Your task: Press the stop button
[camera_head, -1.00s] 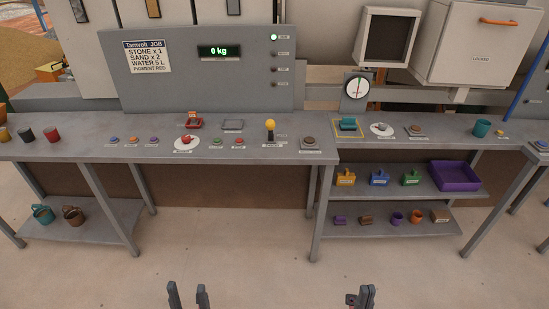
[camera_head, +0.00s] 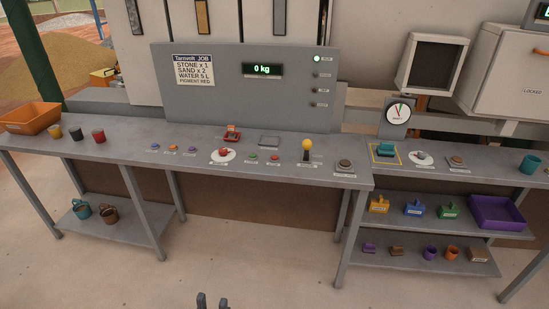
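A small red button (camera_head: 275,158) and a small green button (camera_head: 253,156) sit side by side on the grey bench. A larger red knob (camera_head: 224,152) stands on a white round plate to their left. The labels are too small to read, so I cannot tell by text which one is stop. My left gripper (camera_head: 212,301) shows only its fingertips at the bottom edge, apart and empty, well in front of the bench and touching nothing. My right gripper is out of view.
A yellow-topped lever (camera_head: 306,147) and a brown-topped button (camera_head: 344,165) stand right of the buttons. A red device (camera_head: 232,134) sits behind. A grey panel (camera_head: 245,98) reads 0 kg. The floor (camera_head: 270,255) before the bench is clear.

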